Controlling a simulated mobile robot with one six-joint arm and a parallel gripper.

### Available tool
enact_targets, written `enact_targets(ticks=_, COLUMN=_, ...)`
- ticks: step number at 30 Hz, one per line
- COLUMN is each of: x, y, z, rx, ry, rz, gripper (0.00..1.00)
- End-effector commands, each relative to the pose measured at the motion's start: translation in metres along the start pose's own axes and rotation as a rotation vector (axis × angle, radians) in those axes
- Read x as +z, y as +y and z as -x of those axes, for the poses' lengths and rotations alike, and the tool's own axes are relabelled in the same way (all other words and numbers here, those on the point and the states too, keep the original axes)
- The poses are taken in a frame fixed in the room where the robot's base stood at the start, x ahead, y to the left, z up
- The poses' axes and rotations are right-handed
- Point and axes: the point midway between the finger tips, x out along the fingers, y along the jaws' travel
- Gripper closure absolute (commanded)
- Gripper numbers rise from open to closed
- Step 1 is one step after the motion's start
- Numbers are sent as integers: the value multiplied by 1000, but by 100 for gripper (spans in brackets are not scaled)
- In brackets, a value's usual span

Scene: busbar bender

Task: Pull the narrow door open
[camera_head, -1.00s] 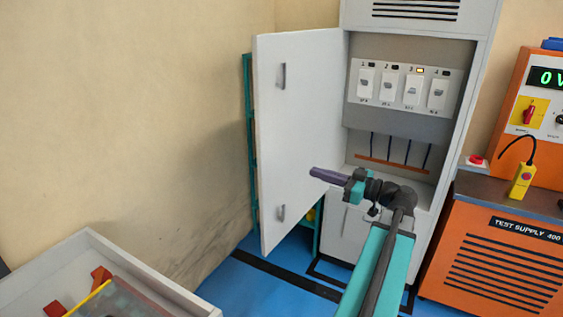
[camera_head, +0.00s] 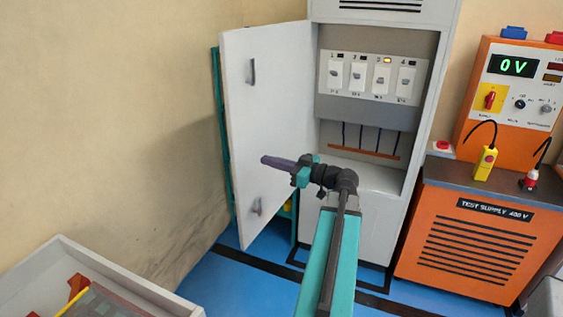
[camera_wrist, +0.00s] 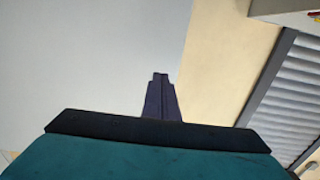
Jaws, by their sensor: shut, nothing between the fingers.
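The narrow door (camera_head: 265,110) is a tall white panel on the left side of a grey cabinet (camera_head: 372,45). It stands wide open, swung out to the left. My gripper (camera_head: 266,160) is shut and empty in front of the door's face, between the handles' heights. I cannot tell whether it touches the door. In the wrist view my fingers (camera_wrist: 161,80) are together, with a pale flat surface at left, probably the door.
Inside the cabinet are several numbered switches (camera_head: 369,77) above an orange bar (camera_head: 364,153). An orange test supply (camera_head: 464,236) stands at the right. A white tray (camera_head: 118,273) is at lower left. Blue floor (camera_head: 225,285) is clear in front of the door.

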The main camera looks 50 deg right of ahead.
Motion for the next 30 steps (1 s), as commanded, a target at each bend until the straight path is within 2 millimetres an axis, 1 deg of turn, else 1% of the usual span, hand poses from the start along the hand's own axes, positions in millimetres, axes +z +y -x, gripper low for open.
enact_targets(ticks=1, x=-2, y=0, z=-8, rx=-2, ry=0, rz=-1, gripper=100)
enact_targets(ticks=6, x=-2, y=1, z=-29, rx=-1, ry=0, rz=-1, gripper=100)
enact_targets(ticks=13, x=-2, y=1, z=-52, rx=0, ry=0, rz=0, gripper=100)
enact_targets(ticks=18, x=0, y=1, z=-58, rx=1, ry=0, rz=0, gripper=100)
enact_targets(ticks=30, x=0, y=1, z=-59, rx=3, ry=0, rz=0, gripper=100)
